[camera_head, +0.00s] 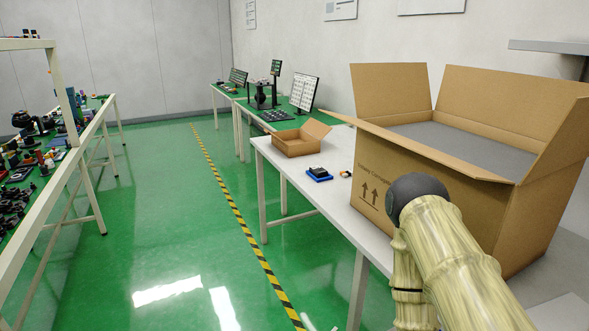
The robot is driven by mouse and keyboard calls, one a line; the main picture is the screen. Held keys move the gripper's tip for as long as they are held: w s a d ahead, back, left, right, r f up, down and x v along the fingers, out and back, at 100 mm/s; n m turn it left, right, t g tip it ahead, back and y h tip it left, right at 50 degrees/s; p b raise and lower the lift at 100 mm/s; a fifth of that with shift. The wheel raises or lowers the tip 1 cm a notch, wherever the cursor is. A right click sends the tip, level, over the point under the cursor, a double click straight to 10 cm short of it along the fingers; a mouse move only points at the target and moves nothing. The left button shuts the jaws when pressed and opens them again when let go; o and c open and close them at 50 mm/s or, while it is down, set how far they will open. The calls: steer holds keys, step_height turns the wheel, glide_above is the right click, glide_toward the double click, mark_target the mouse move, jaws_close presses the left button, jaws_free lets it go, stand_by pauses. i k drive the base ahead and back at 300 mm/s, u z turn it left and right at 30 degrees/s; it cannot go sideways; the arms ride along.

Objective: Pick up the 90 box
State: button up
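A large open cardboard box (400,178) with raised flaps stands on the white table at the right, with printed text and arrows on its front and a grey surface inside. A small open cardboard box (297,143) sits farther back on the same table. I cannot read a "90" on either box, so I cannot tell which one is the 90 box. My gripper does not show in this view.
The white table (338,203) also bears a small blue and black item (319,174). A green-topped table (283,112) with screens stands behind. A crowded workbench (75,150) is at the left. The green floor between, with a striped line, is clear.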

mark_target(318, 171)
steer(key=u, duration=0.9)
steer(key=i, duration=1.15)
steer(key=u, duration=0.4)
steer(key=i, duration=1.3)
steer(key=z, duration=1.2)
steer(key=i, duration=0.6)
steer(key=z, duration=0.65)
